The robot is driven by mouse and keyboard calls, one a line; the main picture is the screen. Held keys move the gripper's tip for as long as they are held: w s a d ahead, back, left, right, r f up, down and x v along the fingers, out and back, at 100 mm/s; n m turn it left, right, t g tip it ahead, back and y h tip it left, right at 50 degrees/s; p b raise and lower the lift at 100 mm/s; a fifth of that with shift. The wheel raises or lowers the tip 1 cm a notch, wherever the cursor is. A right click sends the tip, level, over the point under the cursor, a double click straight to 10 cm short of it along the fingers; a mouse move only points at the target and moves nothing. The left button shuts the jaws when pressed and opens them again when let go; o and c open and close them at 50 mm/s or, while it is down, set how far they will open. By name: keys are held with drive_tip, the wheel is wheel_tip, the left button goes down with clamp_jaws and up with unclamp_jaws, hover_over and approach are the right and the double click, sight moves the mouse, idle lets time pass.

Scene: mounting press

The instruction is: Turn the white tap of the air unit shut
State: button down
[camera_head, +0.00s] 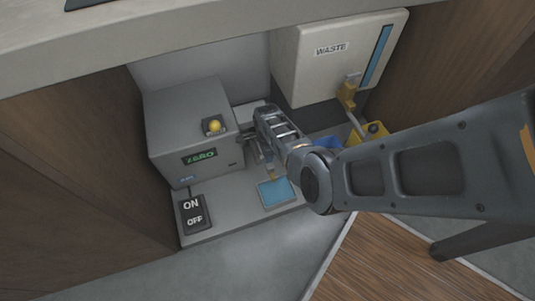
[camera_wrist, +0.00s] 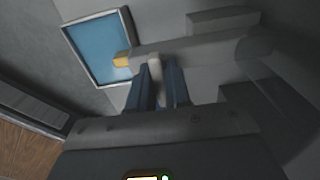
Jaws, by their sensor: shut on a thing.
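In the wrist view, the two dark blue fingers of my gripper (camera_wrist: 160,84) are shut on a short pale lever, which I take for the white tap (camera_wrist: 155,68). The tap stands against a grey pipe (camera_wrist: 190,50) with a yellow end (camera_wrist: 121,61). The lower part of the tap is hidden between the fingers. In the head view, my gripper (camera_head: 267,160) reaches down beside the grey box, and the tap cannot be made out there. Whether the tap is open or shut cannot be told.
A blue framed panel (camera_head: 276,192) lies just beside the gripper. The grey box (camera_head: 195,135) with a yellow button and ZERO display stands left, an ON/OFF switch (camera_head: 193,214) in front of it. A WASTE tank (camera_head: 335,62) with a yellow tap (camera_head: 347,93) hangs behind.

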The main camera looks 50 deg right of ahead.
drive_tip(key=c, duration=1.1)
unclamp_jaws()
drive_tip(key=shift+r, duration=0.1)
wheel_tip(320, 180, up, 8)
drive_tip(key=p, duration=0.5)
drive_tip(key=shift+f, duration=0.2)
drive_tip(key=shift+s, duration=0.1)
